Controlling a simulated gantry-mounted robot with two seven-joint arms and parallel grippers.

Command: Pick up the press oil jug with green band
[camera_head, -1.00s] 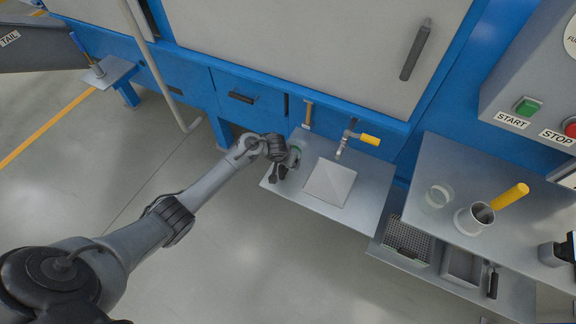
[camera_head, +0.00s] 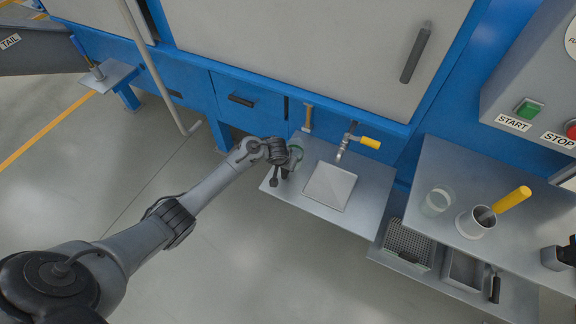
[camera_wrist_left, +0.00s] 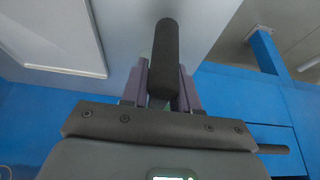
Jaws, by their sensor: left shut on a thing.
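My left gripper (camera_head: 282,172) is at the jug from the left. In the left wrist view my left gripper (camera_wrist_left: 164,90) is shut on a dark rounded bar (camera_wrist_left: 165,50), which looks like the jug's handle. I cannot tell whether the jug touches the shelf. My right gripper is not recognisable in view.
The grey shelf (camera_head: 368,205) bears a pale square plate (camera_head: 330,186), with a yellow-handled tap (camera_head: 368,143) behind it. To the right, another shelf (camera_head: 460,170) bears a clear glass (camera_head: 437,201) and a metal cup (camera_head: 475,222) with a yellow-handled tool (camera_head: 512,199). Open floor lies in front.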

